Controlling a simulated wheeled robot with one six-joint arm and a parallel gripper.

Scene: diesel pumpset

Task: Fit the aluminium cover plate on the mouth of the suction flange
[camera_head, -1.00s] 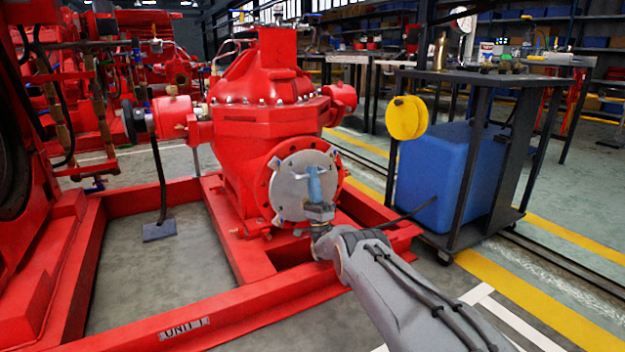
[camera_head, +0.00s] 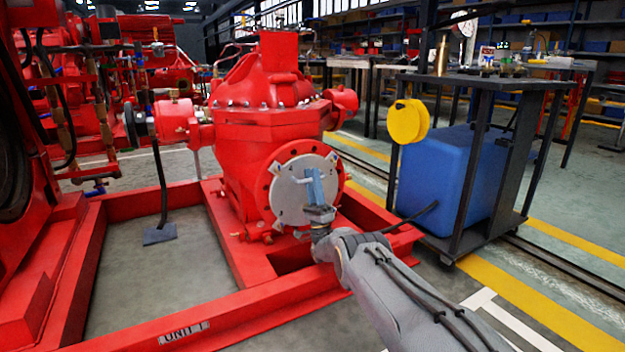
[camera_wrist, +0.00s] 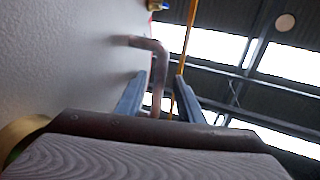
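The aluminium cover plate (camera_head: 289,199) is a grey disc with lugs at its rim. It stands upright against the red suction flange (camera_head: 340,173), whose bolt-hole ring shows around it. I cannot tell whether any gap is left behind the plate. My gripper (camera_head: 315,172) is in front of the plate. In the wrist view, its two blue fingers (camera_wrist: 160,90) stand apart on either side of the plate's bent handle (camera_wrist: 157,65), with visible gaps. The plate's face (camera_wrist: 60,65) fills the left of that view. The flange mouth is hidden.
The red pump casing (camera_head: 245,150) stands on a red base frame (camera_head: 130,333). To the right is a dark trolley (camera_head: 480,80) with a blue tank (camera_head: 455,175) and a yellow reel (camera_head: 407,121). Floor is open at the lower right.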

